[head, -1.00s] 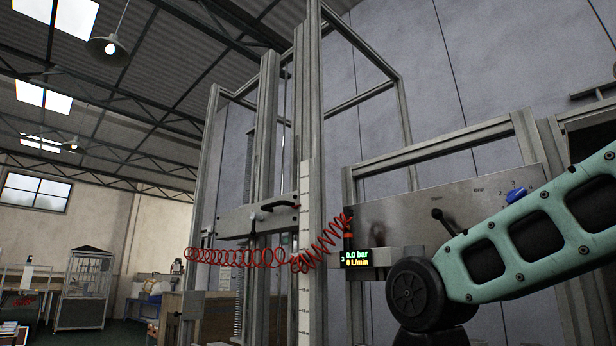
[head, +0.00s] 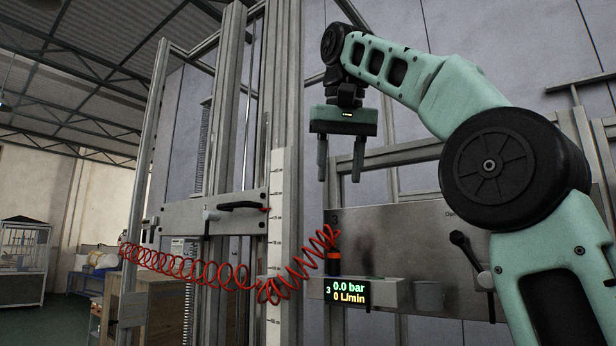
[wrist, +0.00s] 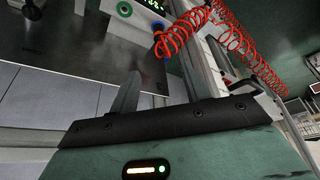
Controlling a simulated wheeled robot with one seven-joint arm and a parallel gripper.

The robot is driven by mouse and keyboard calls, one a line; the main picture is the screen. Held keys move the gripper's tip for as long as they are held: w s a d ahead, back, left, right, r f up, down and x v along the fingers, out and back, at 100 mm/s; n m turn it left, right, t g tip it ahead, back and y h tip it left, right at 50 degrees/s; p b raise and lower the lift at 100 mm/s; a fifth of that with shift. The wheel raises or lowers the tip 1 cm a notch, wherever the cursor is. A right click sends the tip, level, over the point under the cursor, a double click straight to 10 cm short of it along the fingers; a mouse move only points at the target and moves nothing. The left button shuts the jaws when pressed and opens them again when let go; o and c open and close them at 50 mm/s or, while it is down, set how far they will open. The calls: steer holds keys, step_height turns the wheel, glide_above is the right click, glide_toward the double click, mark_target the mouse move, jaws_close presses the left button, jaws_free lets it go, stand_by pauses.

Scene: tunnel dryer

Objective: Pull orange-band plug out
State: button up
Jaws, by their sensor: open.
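The orange-band plug (head: 333,255) stands upright, its dark body with an orange band, above a small display at the left end of the metal panel. The red coiled hose (head: 190,267) runs from the plug's top to the left. My gripper (head: 339,180) is open and empty, fingers pointing down, above the plug and apart from it.
The display (head: 347,292) reads 0.0 bar and 0 L/min. The metal panel (head: 400,235) carries a black lever (head: 463,247) at right. Grey upright posts with a white scale (head: 276,210) stand just left of the plug. A sliding bar with a black handle (head: 240,206) is farther left.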

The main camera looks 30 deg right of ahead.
mark_target(333, 257)
steer(key=b+x, duration=0.4)
steer(key=x, duration=1.3)
steer(key=shift+d+f+b, duration=0.1)
steer(key=shift+b, duration=0.3)
jaws_close()
